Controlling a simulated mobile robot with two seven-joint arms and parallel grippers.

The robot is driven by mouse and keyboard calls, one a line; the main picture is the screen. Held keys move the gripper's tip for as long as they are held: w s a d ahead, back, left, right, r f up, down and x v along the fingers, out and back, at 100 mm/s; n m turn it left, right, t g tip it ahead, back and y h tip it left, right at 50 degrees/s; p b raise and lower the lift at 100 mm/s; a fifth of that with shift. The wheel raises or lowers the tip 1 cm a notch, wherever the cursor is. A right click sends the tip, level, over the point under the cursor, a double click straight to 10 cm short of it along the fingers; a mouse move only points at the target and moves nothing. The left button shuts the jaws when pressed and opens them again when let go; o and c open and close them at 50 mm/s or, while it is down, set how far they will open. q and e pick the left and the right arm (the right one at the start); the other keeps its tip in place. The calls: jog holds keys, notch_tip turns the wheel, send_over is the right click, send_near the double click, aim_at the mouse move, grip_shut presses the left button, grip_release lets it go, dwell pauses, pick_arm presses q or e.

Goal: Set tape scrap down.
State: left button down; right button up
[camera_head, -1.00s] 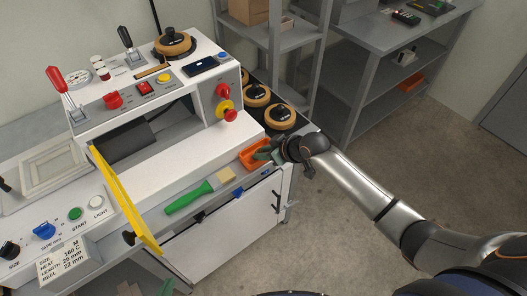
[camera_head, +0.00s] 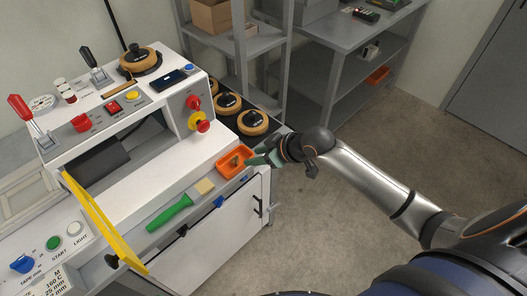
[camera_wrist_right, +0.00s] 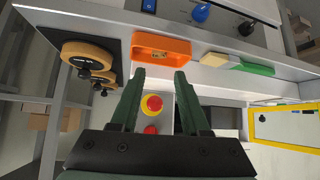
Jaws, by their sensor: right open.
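The orange tray (camera_head: 233,166) sits at the right end of the machine's front ledge. A small tan-brown piece, which looks like the tape scrap (camera_head: 237,160), lies inside it. In the right wrist view the tray (camera_wrist_right: 176,45) is beyond my fingertips, with the small piece (camera_wrist_right: 157,54) on its floor. My right gripper (camera_head: 257,158) is just right of the tray in the head view. Its green fingers are apart with nothing between them, as the right wrist view shows (camera_wrist_right: 160,75). My left gripper is not in view.
A green-handled brush (camera_head: 170,213) lies on the ledge left of the tray. A yellow frame (camera_head: 103,222) stands further left. Tape rolls (camera_head: 252,122) sit on a dark strip behind the tray. Red and yellow knobs (camera_head: 197,120) stick out from the machine above the ledge. Open floor lies to the right.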

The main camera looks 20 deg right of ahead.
jog(key=s+a+f+m+h, duration=0.1)
jog(key=s+f+m, duration=0.1)
jog(key=s+f, duration=0.5)
jog(key=s+a+f+m+t+h, duration=0.1)
jog(key=s+f+m, duration=0.1)
jog(key=s+f, duration=0.5)
jog(key=s, duration=0.6)
jog(key=shift+s+a+f+t, duration=0.2)
jog(key=shift+s+t, duration=0.05)
jog(key=shift+t, duration=0.05)
jog(key=shift+a, duration=0.1)
